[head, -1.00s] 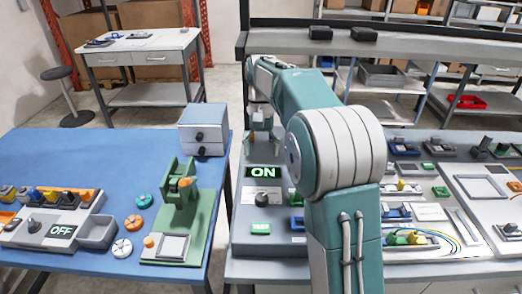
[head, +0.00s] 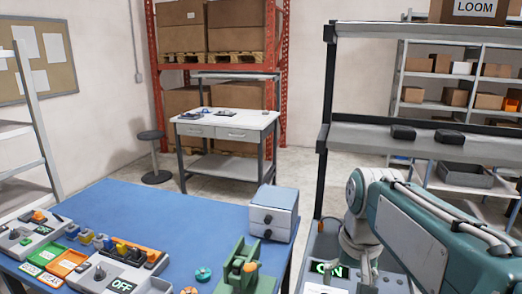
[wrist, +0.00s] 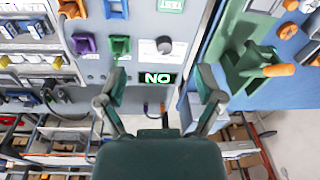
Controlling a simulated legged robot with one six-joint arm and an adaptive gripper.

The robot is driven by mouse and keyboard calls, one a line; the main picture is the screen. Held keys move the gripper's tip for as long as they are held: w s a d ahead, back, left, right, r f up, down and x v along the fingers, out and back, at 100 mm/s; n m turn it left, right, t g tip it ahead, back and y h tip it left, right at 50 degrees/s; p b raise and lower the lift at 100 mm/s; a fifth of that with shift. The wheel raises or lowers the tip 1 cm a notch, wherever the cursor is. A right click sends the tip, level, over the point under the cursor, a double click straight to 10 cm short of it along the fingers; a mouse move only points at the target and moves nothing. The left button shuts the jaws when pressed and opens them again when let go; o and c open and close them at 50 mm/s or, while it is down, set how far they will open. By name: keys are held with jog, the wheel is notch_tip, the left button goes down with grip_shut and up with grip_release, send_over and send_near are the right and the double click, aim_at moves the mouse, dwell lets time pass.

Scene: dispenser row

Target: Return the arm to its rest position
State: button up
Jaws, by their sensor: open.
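My arm (head: 410,230) is teal and white and stands at the lower right of the head view, bent at a white joint with a pale link hanging down from it. My gripper (wrist: 160,77) shows in the wrist view with its two fingers spread wide and nothing between them. It is above a grey panel whose lit display (wrist: 158,78) reads ON, upside down there. I cannot make out the gripper's fingers in the head view.
A blue table (head: 140,215) at the left holds a grey two-drawer box (head: 273,212), a green press (head: 243,270) and a unit whose display (head: 122,286) reads OFF. A dark-framed shelf (head: 420,137) stands behind the arm.

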jog(key=s+f+n+t, duration=0.1)
jog(key=s+f+t, duration=0.3)
jog(key=s, duration=0.7)
jog(key=shift+s+f+n, duration=0.2)
jog(key=shift+s+n, duration=0.05)
jog(key=shift+n, duration=0.15)
jog(key=shift+a, duration=0.1)
dwell(1.1)
